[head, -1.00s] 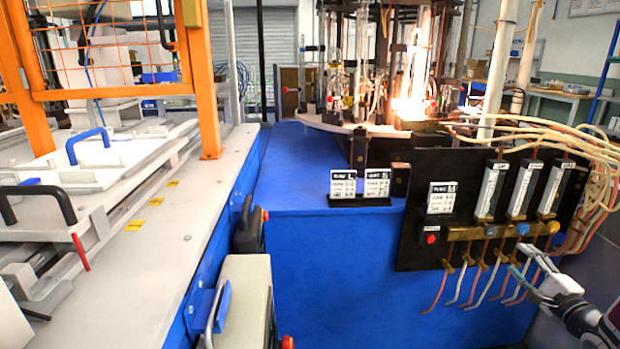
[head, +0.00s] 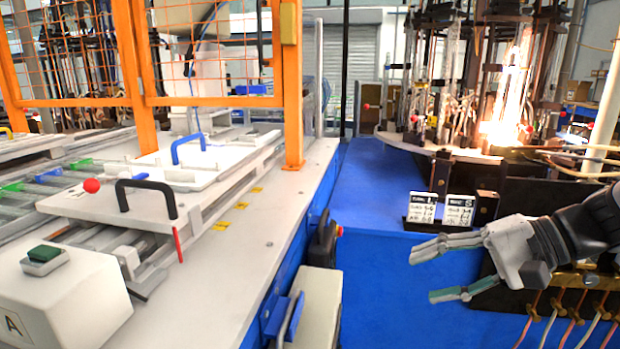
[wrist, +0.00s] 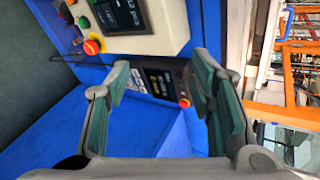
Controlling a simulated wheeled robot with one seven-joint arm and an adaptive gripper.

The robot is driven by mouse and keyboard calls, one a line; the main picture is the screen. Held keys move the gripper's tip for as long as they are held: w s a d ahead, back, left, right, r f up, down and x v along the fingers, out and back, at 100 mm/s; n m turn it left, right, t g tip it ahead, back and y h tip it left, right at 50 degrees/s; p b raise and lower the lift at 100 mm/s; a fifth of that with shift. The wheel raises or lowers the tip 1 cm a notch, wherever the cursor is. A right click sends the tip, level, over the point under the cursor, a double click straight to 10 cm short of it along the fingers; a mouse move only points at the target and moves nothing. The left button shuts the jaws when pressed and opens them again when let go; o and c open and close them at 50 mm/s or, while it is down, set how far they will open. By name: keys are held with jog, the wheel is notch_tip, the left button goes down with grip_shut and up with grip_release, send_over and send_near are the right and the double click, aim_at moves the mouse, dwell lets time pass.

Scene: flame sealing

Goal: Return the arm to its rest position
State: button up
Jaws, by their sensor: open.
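My gripper (head: 452,270) is at the right of the head view, with its fingers pointing left. It is open and empty, in front of the blue cabinet and the black valve panel. In the wrist view my gripper (wrist: 160,95) shows two spread fingers with green pads and nothing between them. Past the fingers are the blue cabinet side (wrist: 60,130) and a black control with a red button (wrist: 184,103). My arm covers part of the valve panel.
A white machine bench (head: 260,245) with an orange guard frame (head: 292,90) stands at left. Two label cards (head: 440,211) stand on the blue cabinet top (head: 372,185). A bright flame (head: 505,125) burns among glass tubes behind. A cream box (head: 315,300) sits low between bench and cabinet.

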jog(key=s+a+n+g+h, duration=0.2)
jog(key=s+a, duration=0.1)
jog(key=s, duration=0.4)
jog(key=s+a+n+g+h, duration=0.2)
jog(key=s+a, duration=0.1)
jog(key=s, duration=0.4)
jog(key=s+d+f+n+h, duration=0.2)
jog(key=s+d+h, duration=0.4)
jog(key=s, duration=0.4)
notch_tip(320, 180, up, 23)
jog(key=t+p, duration=0.4)
jog(key=p, duration=1.7)
jog(key=shift+a+h, duration=0.4)
